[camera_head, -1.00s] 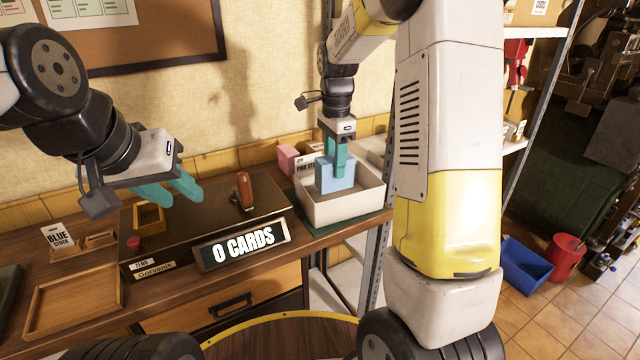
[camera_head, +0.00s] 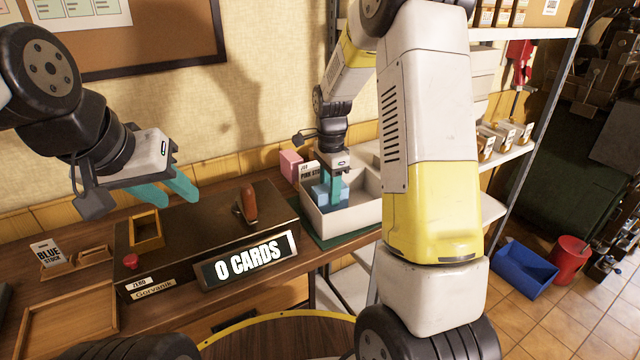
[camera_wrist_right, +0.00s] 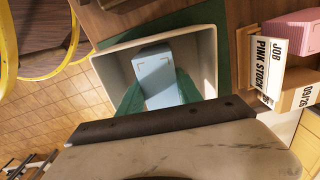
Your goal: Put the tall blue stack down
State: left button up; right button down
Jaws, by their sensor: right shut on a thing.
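The blue stack (camera_head: 320,195) is between the teal fingers of my right gripper (camera_head: 334,188), which is shut on it. It is down inside the white open-topped tray (camera_head: 345,219), its lower part hidden by the tray's front wall. In the right wrist view the blue stack (camera_wrist_right: 157,72) shows within the walls of the tray (camera_wrist_right: 207,55), with a teal finger on each side. I cannot tell whether it touches the tray floor. My left gripper (camera_head: 168,190) is open and empty, above the left part of the press.
The press (camera_head: 190,240) with a brown-handled lever and a "0 CARDS" display stands left of the tray. A pink stack (camera_head: 291,163) is behind the tray. A "BLUE STOCK" holder (camera_head: 50,253) and a wooden tray (camera_head: 75,317) are at left.

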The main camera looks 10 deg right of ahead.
jog(key=shift+f, duration=0.55)
jog(key=shift+f, duration=0.15)
jog(key=c, duration=0.8)
grip_release()
